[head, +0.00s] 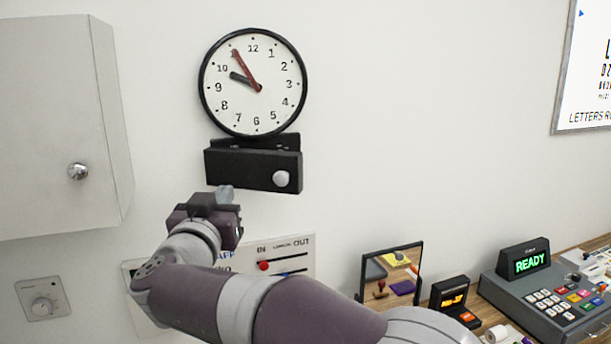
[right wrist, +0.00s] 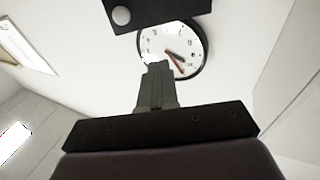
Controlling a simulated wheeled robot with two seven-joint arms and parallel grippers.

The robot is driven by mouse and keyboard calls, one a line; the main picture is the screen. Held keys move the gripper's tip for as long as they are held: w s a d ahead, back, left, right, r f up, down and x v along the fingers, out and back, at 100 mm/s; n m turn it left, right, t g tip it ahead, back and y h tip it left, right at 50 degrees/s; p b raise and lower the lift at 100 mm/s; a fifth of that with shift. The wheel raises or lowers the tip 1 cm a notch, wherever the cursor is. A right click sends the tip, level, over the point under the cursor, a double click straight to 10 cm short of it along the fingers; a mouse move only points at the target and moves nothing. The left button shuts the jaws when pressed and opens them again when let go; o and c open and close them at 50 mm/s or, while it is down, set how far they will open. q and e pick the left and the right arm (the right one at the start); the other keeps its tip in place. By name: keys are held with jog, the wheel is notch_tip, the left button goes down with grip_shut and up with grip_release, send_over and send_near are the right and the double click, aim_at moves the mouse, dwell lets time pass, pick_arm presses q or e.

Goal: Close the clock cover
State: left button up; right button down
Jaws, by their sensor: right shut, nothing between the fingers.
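A round wall clock (head: 253,82) with a black rim, white face and red and black hands hangs in the upper middle of the head view. Right below it is a black box-like cover (head: 240,168) with a pale round knob (head: 281,178) at its lower right. The clock (right wrist: 160,40), cover (right wrist: 175,10) and knob (right wrist: 121,16) also show at the top of the right wrist view. My right gripper (head: 224,192) is shut and empty, just below the cover's lower left edge; I cannot tell whether it touches. Its fingers also show in the wrist view (right wrist: 156,70). My left gripper is out of view.
A white wall cabinet (head: 55,120) with a round knob stands out at the left. A panel with sliders (head: 290,262) is on the wall behind my right arm. A mirror (head: 391,272) and a keypad device (head: 535,290) stand on the counter at right.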

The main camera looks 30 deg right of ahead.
jog(key=s+d+f+m+g+h, duration=0.1)
jog(key=s+d+f+m+g, duration=0.1)
jog(key=d+f+m+g, duration=0.15)
jog(key=p, duration=0.6)
send_near(280, 181)
jog(key=shift+n+h, duration=0.4)
jog(key=shift+n, duration=0.05)
jog(key=x, duration=0.5)
jog(key=shift+w, duration=0.25)
jog(key=shift+w+d, duration=0.2)
jog(key=shift+w, duration=0.1)
jog(key=shift+w+d+f, duration=0.15)
jog(key=shift+w+d, duration=0.05)
jog(key=shift+d, duration=0.05)
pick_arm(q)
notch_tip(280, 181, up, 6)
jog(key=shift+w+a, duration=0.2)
pick_arm(e)
jog(key=shift+d, duration=0.2)
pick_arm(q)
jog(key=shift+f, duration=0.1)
